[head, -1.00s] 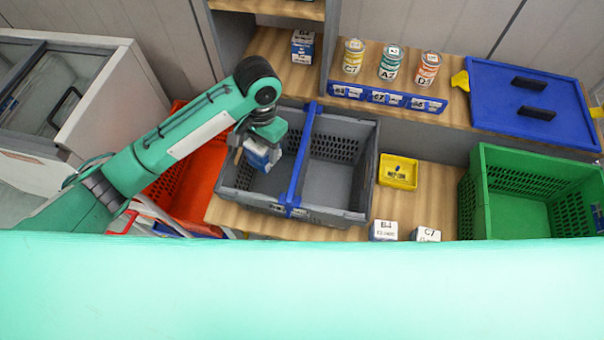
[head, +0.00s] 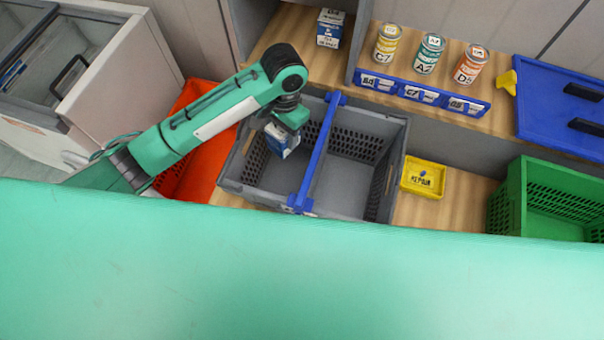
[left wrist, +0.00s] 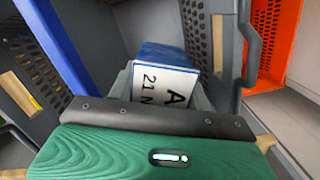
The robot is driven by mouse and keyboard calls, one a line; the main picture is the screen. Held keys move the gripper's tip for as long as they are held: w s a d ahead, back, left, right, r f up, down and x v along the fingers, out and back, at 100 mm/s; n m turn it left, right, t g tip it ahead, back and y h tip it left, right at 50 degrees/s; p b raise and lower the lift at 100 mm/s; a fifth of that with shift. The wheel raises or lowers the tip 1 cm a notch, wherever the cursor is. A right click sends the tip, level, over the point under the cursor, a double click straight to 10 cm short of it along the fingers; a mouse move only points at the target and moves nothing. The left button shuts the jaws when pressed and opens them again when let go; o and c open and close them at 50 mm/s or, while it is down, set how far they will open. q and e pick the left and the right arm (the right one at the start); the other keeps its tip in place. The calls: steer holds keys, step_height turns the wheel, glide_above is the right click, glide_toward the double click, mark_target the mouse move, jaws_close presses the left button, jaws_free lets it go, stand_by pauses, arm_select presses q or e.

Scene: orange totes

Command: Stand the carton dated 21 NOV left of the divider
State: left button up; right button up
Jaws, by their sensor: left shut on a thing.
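My left gripper (head: 288,128) is shut on a blue and white carton (head: 279,142). In the left wrist view the carton (left wrist: 164,82) shows a white face with "A" and "21 N", the rest of the date cut off by the gripper (left wrist: 155,110). The carton is over the left compartment of the grey crate (head: 228,178); I cannot tell whether it touches the floor. The blue divider (head: 317,150) runs through the crate, to the right of the carton, and it also shows in the left wrist view (left wrist: 52,40). My right gripper is not in view.
An orange tote (head: 202,165) stands left of the crate. A yellow tray (head: 424,190) and a green crate (head: 515,200) are to its right. A shelf behind holds a carton (head: 329,28), cans (head: 428,58) and a blue label rail (head: 420,92). The crate's right compartment is empty.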

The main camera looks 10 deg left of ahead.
arm_select(q)
steer(key=shift+s+f+p, duration=0.1)
steer(key=shift+f+p, duration=1.35)
steer(key=shift+f, duration=7.65)
steer(key=o, duration=1.2)
steer(key=shift+f, duration=0.1)
steer(key=shift+c, duration=0.2)
